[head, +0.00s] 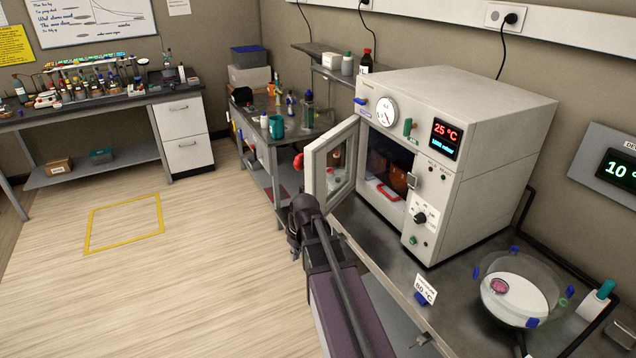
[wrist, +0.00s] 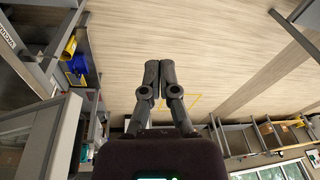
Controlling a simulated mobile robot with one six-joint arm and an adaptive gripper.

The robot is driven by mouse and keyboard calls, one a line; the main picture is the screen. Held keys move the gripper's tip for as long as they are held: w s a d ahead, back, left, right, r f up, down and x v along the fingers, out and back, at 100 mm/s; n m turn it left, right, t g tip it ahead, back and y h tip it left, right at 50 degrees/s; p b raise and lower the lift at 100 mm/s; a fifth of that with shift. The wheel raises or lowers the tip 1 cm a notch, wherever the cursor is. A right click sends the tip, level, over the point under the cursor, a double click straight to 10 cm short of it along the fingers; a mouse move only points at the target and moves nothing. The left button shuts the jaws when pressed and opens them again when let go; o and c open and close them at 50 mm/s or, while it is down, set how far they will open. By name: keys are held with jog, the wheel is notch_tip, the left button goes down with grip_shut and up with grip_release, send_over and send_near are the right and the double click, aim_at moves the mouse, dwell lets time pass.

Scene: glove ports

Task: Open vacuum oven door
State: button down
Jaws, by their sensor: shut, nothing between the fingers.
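The vacuum oven (head: 470,130) is a pale box with a red 25 °C display, standing on the grey bench. Its windowed door (head: 322,172) stands open, swung outward to the left, and the dark chamber shows. A red handle-like part (head: 299,161) is on the door's outer side. My gripper (wrist: 160,64) is shut and empty, with its two fingers together, pointing over the floor. In the head view my wrist is in front of the door's lower part and my fingers are mostly hidden. A pale framed panel at the wrist view's lower left appears to be the door (wrist: 42,145).
A brown object (head: 393,176) and a red-edged item sit in the chamber. A glass bowl (head: 520,290) and an 80 °C card (head: 426,289) are on the bench at right. A side bench with bottles and a teal mug (head: 276,127) stands behind the door. The floor at left is clear.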

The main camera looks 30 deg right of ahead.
aim_at(317, 194)
jog(key=w+d+r+n+t+p, duration=0.1)
jog(key=w+d+r+p, duration=0.2)
jog(key=d+r+p, duration=0.4)
jog(key=w+d+r+n+t+p, duration=0.1)
jog(key=w+d+r+n+p, duration=0.1)
jog(key=w+d+r+p, duration=0.2)
jog(key=d+r+p, duration=0.3)
jog(key=d+r, duration=0.3)
jog(key=d, duration=0.1)
jog(key=shift+d+r+y+p, duration=0.15)
jog(key=shift+y+p, duration=0.25)
jog(key=shift+f, duration=0.25)
jog(key=shift+w+a+f+b, duration=0.6)
jog(key=shift+w+f+b, duration=0.5)
jog(key=shift+f+b, duration=0.4)
jog(key=shift+w+a+f+b, duration=0.6)
jog(key=shift+w+f+b, duration=0.45)
jog(key=shift+f+b, duration=0.45)
jog(key=shift+w+a+f+b, duration=0.6)
jog(key=shift+w+f+b, duration=0.5)
jog(key=shift+f+b, duration=0.4)
jog(key=shift+w+a+r, duration=0.1)
jog(key=shift+w, duration=0.1)
